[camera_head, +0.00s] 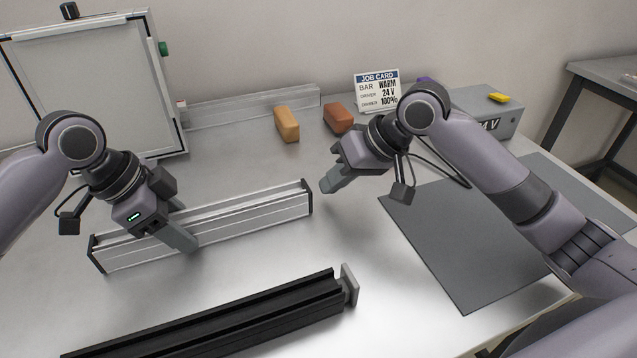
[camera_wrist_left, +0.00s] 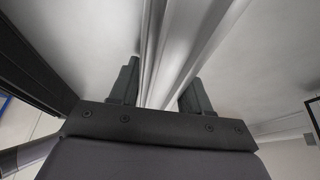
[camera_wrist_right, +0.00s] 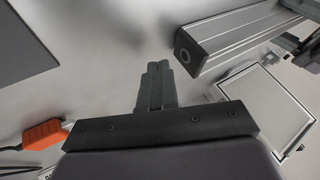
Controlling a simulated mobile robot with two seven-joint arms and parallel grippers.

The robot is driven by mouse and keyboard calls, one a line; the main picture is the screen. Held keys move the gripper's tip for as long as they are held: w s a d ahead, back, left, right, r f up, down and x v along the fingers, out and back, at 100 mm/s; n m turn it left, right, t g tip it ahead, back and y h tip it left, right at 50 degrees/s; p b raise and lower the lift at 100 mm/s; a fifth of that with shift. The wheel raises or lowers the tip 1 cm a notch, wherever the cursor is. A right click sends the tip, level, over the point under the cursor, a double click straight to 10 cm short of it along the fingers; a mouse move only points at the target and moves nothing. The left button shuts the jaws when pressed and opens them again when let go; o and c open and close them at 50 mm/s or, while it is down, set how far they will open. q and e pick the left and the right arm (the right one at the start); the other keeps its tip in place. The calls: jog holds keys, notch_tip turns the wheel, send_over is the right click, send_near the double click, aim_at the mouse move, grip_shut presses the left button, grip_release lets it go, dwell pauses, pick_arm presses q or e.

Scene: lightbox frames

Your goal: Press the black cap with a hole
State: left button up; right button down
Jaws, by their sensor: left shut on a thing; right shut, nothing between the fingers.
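A silver aluminium bar (camera_head: 250,216) lies on the table with a black cap at each end. The right-end cap (camera_head: 309,197) has a round hole, seen in the right wrist view (camera_wrist_right: 186,56). Whether the left-end cap (camera_head: 96,254) has a hole cannot be told. My left gripper (camera_head: 184,226) is shut on the silver bar left of its middle, and its fingers straddle the bar in the left wrist view (camera_wrist_left: 160,88). My right gripper (camera_head: 328,185) is shut and empty, just beyond the right-end cap and apart from it; its closed fingers show in the right wrist view (camera_wrist_right: 157,72).
A black rail (camera_head: 220,322) with a grey end plate lies in front. A tan block (camera_head: 287,124), a rust-coloured block (camera_head: 339,118) and a job card (camera_head: 377,92) are behind. A dark mat (camera_head: 470,240) covers the right side. A framed panel (camera_head: 95,80) stands back left.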

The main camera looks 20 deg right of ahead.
pick_arm(q)
jog(key=shift+w+a, duration=0.1)
jog(key=shift+a, duration=0.1)
pick_arm(e)
jog(key=v, duration=1)
jog(key=shift+d, duration=0.35)
jog(key=shift+w, duration=0.1)
pick_arm(q)
jog(key=o, duration=1.3)
jog(key=shift+r, duration=0.1)
